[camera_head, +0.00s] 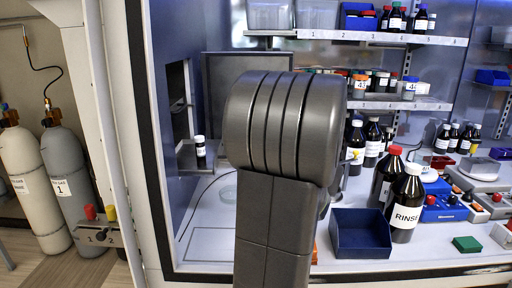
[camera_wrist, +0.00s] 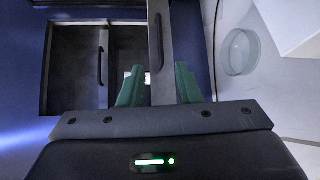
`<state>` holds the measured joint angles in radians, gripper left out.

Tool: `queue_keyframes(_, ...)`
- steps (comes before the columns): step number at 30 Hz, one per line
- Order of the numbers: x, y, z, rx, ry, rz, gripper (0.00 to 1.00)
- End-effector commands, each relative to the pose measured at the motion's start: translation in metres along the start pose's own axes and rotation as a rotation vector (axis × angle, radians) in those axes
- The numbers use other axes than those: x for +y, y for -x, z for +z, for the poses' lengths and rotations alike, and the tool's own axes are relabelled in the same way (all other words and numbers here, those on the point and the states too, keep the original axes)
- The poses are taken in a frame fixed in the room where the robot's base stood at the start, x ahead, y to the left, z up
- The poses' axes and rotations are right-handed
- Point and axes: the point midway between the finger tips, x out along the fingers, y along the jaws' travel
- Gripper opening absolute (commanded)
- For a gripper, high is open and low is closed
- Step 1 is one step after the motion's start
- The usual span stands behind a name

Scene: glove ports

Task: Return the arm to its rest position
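In the wrist view my gripper (camera_wrist: 158,84) shows two green fingers standing apart, so it is open. A grey upright panel or bar (camera_wrist: 160,40) runs between the fingers in that picture; I cannot tell whether it touches them. Behind and left of it is a dark recessed opening in the blue wall (camera_wrist: 70,70), with a dark handle (camera_wrist: 100,62). In the head view my own arm fills the middle and hides my gripper. A small vial with a white label (camera_head: 200,150) stands at the opening in the left wall.
A blue open bin (camera_head: 360,238) and a RINSE bottle (camera_head: 405,203) stand right of my arm, near other bottles. Shelves (camera_head: 375,38) hold more bottles above. A clear round dish (camera_wrist: 241,52) lies on the pale floor. Gas cylinders (camera_head: 62,180) stand outside, left.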

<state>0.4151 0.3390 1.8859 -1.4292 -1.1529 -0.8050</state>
Motion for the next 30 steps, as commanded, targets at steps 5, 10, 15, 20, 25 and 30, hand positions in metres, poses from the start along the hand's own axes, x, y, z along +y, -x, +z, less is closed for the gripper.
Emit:
queue_keyframes(5, 0.001, -0.025, -0.002, 0.006, 0.0, 0.0, 0.31)
queue_keyframes(10, 0.0, -0.054, -0.002, 0.006, -0.001, -0.001, 0.31)
queue_keyframes(15, 0.001, -0.086, -0.002, 0.006, 0.0, -0.001, 0.31)
queue_keyframes(20, 0.001, -0.112, -0.001, 0.004, 0.0, 0.0, 0.31)
queue_keyframes(25, 0.0, -0.13, -0.001, 0.003, 0.0, -0.001, 0.31)
queue_keyframes(30, 0.001, -0.134, -0.004, 0.002, 0.001, 0.0, 0.31)
